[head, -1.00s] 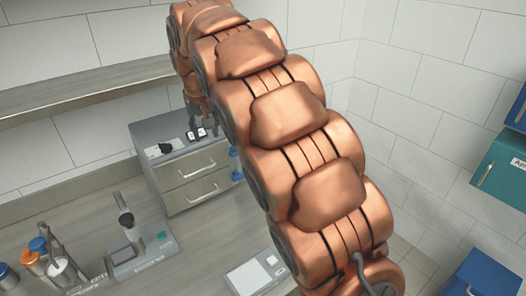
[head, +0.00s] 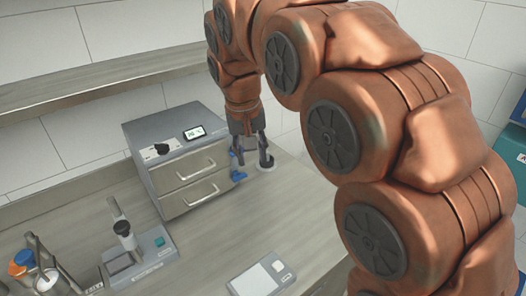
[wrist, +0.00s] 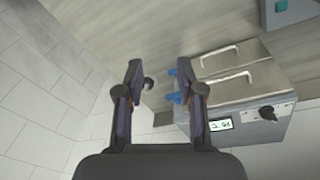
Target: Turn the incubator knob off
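The incubator (head: 150,176) is a grey box with two handled drawers, standing on the bench against the wall. Its black knob (head: 161,149) sits on a white patch at the left of the sloped top panel, with a lit display (head: 194,132) to its right. The knob also shows in the wrist view (wrist: 267,113); its exact setting is too small to read. My gripper (head: 252,158) is open and empty, pointing down beside the incubator's right side, apart from the knob. The wrist view shows its two fingers (wrist: 160,75) spread with nothing between them.
Blue fittings (head: 238,176) stick out from the incubator's right side, close to my fingers. A small round fixture (head: 266,165) is on the bench by my gripper. A grey device (head: 138,262), a tube rack (head: 38,262) and a white scale (head: 262,277) stand in front.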

